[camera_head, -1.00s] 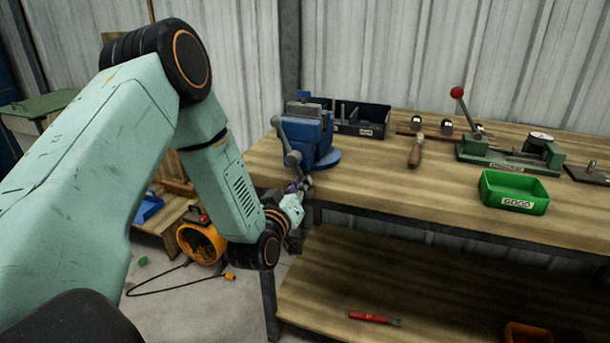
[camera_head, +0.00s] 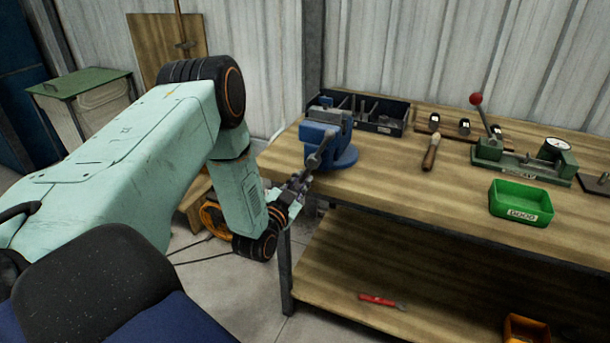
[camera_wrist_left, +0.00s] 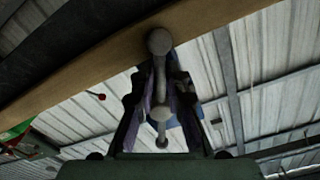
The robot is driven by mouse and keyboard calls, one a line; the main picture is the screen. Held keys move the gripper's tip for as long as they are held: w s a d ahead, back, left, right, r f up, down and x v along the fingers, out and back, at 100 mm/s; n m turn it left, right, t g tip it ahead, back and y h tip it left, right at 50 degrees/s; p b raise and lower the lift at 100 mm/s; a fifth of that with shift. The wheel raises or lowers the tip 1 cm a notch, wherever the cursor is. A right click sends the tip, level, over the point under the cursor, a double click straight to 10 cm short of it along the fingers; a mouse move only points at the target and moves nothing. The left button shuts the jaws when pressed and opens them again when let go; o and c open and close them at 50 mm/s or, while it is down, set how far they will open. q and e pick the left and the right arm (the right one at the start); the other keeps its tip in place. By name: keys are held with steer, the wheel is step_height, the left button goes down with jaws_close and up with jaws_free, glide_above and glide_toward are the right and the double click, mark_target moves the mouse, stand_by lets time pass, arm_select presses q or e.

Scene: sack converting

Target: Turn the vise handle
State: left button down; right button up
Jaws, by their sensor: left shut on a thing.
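The blue vise (camera_head: 330,137) stands on the left end of the wooden workbench (camera_head: 400,180). Its grey handle (camera_head: 322,150) is at the front, slanting from upper right to lower left in the head view. My left gripper (camera_head: 300,182) is at the bench's left front corner, shut on the handle's lower end. In the left wrist view, the handle (camera_wrist_left: 160,82) runs between the two fingers of my left gripper (camera_wrist_left: 160,105), with a round knob above and another rounded part nearer. The exact contact is partly hidden by the fingers. My right gripper is not in view.
A green bin (camera_head: 520,203), a dark tray (camera_head: 375,112), a wood-handled tool (camera_head: 431,152) and a green lever press (camera_head: 525,160) are on the bench. A red tool (camera_head: 380,301) lies on the lower shelf. A green-topped cabinet (camera_head: 85,100) stands at the far left.

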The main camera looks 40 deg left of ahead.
arm_select(q)
steer(key=shift+s+a+m+p, duration=0.2)
steer(key=shift+a+m+p, duration=0.1)
steer(key=shift+m+p, duration=0.45)
steer(key=c, duration=1.4)
jaws_free()
steer(key=shift+r, duration=0.15)
steer(key=shift+c, duration=0.2)
steer(key=shift+o, duration=0.5)
steer(key=v, duration=1.2)
